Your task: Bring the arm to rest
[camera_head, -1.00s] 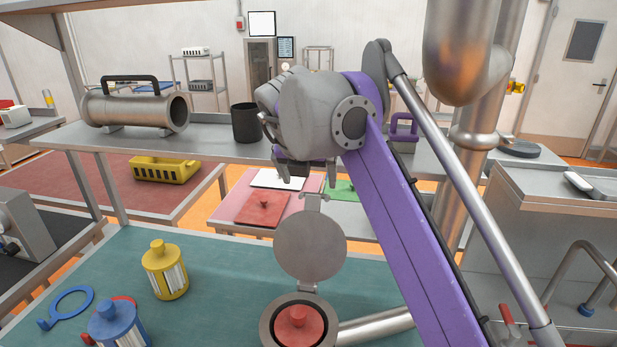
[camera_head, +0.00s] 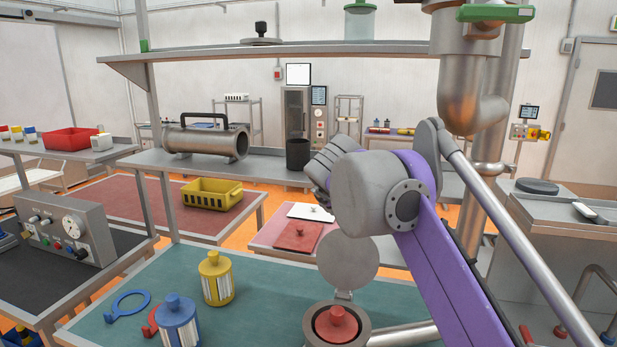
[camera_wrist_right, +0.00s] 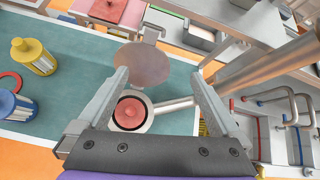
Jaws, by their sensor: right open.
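My right arm reaches up from the lower right in the head view, a purple and grey arm with its wrist raised above the green bench (camera_head: 270,290). The fingers of my right gripper are hidden behind the wrist there. In the right wrist view my right gripper (camera_wrist_right: 160,85) is open, its two grey fingers apart with nothing held between them. Beyond them is a round opening with a red knobbed part (camera_head: 337,324) seated in it and a round grey lid (camera_head: 347,258) standing open. My left gripper is out of view.
A yellow canister (camera_head: 216,280) and a blue canister (camera_head: 178,322) stand on the bench beside a blue ring (camera_head: 130,303). A shelf behind holds a metal cylinder (camera_head: 205,143) and a black cup (camera_head: 298,154). A thick metal pipe (camera_head: 478,150) rises behind my arm.

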